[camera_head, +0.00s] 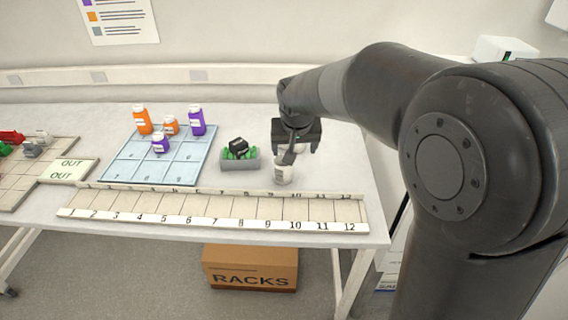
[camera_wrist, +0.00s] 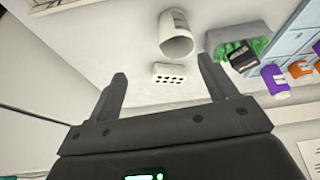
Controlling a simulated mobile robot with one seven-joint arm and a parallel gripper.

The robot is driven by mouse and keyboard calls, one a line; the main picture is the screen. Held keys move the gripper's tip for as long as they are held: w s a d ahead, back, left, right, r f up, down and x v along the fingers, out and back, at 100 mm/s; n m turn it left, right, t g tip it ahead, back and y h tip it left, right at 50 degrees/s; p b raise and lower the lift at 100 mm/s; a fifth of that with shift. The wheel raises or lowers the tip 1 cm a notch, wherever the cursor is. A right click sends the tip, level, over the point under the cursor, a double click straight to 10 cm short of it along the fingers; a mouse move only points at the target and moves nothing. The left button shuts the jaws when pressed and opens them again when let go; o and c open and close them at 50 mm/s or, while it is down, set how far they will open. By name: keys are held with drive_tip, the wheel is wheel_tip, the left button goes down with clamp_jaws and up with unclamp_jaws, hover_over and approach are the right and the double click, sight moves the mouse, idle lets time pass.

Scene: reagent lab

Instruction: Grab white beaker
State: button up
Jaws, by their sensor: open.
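In the wrist view the white beaker (camera_wrist: 176,40) shows at the top, beyond the fingertips. My gripper (camera_head: 296,149) is above the table, a little behind the beaker in the head view, and partly covers that area. The gripper (camera_wrist: 161,67) is open, with nothing between its fingers touching them. The beaker is apart from both fingers in the wrist view.
A small white block with holes (camera_wrist: 170,74) lies near the beaker. The grey bin (camera_head: 238,164) holds green pieces and a black item. A blue grid tray (camera_head: 127,166) carries orange and purple bottles. A numbered strip (camera_head: 211,223) runs along the front edge.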

sight(283, 172)
drive_tip(key=w+f, duration=0.1)
drive_tip(key=f, duration=0.1)
drive_tip(key=w+a+f, duration=0.1)
drive_tip(key=f, duration=0.1)
drive_tip(key=w+a+f, duration=0.1)
drive_tip(key=f, duration=0.1)
drive_tip(key=shift+w+a+f, duration=0.25)
drive_tip(key=shift+w+f, duration=0.1)
drive_tip(key=shift+w, duration=0.05)
drive_tip(key=shift+s+a+x, duration=0.1)
drive_tip(key=shift+a+x, duration=0.05)
drive_tip(key=shift+x, duration=1.25)
drive_tip(key=shift+s+a+x, duration=0.1)
drive_tip(key=shift+s+x, duration=0.05)
drive_tip(key=shift+x, duration=1.25)
drive_tip(key=shift+c, duration=0.6)
drive_tip(key=c, duration=0.9)
